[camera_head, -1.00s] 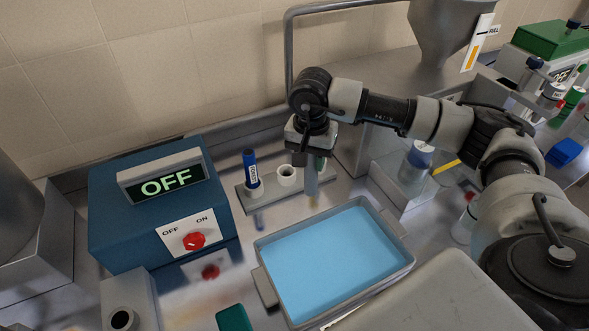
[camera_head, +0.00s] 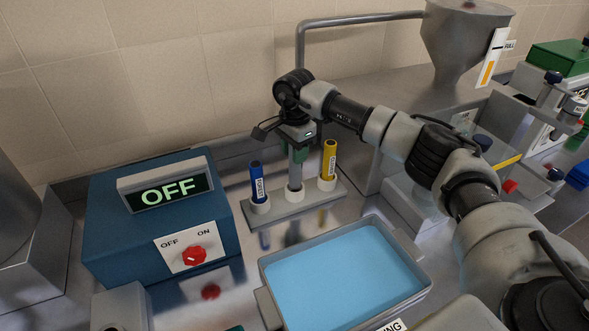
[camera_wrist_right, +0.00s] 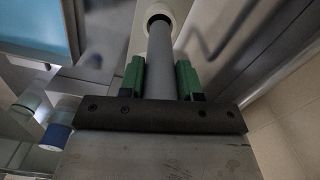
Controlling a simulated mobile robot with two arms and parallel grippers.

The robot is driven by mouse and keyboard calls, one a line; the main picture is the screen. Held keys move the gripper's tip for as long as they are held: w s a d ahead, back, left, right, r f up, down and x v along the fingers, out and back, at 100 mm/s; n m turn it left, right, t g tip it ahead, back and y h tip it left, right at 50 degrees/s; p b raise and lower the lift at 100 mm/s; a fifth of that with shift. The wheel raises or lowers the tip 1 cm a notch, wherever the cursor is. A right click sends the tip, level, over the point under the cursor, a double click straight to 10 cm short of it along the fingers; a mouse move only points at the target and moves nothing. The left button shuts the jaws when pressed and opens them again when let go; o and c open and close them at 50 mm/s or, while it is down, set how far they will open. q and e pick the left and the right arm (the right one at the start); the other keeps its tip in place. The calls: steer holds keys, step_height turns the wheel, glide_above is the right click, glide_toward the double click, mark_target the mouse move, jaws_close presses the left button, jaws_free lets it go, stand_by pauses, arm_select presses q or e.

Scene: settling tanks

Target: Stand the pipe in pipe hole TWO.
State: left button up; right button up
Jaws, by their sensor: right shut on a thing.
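The grey pipe (camera_head: 296,170) hangs upright from my right gripper (camera_head: 298,148), which is shut on it. Its lower end is at the middle white collar of the rack (camera_head: 330,200); I cannot tell whether it has entered the hole. In the right wrist view the pipe (camera_wrist_right: 160,55) runs between the two green finger pads towards a white collar (camera_wrist_right: 162,8) with a dark opening partly showing. A blue tube (camera_head: 257,185) stands in the left collar and a yellow tube (camera_head: 329,160) in the right one. No hole number is readable. My left gripper is not in view.
A grey-rimmed tray of blue liquid (camera_head: 340,275) lies in front of the rack. A blue box with an OFF sign (camera_head: 165,195) and a red knob stands left. A hopper (camera_head: 462,40) and bottles are at the right. The wall is close behind.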

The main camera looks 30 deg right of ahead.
steer(key=shift+f+b, duration=1.05)
steer(key=shift+f, duration=0.95)
steer(key=shift+f, duration=0.15)
steer(key=o, duration=1)
steer(key=shift+c, duration=0.2)
steer(key=shift+r, duration=0.35)
step_height(320, 180, up, 12)
steer(key=shift+f+b, duration=0.15)
steer(key=shift+b, duration=1.05)
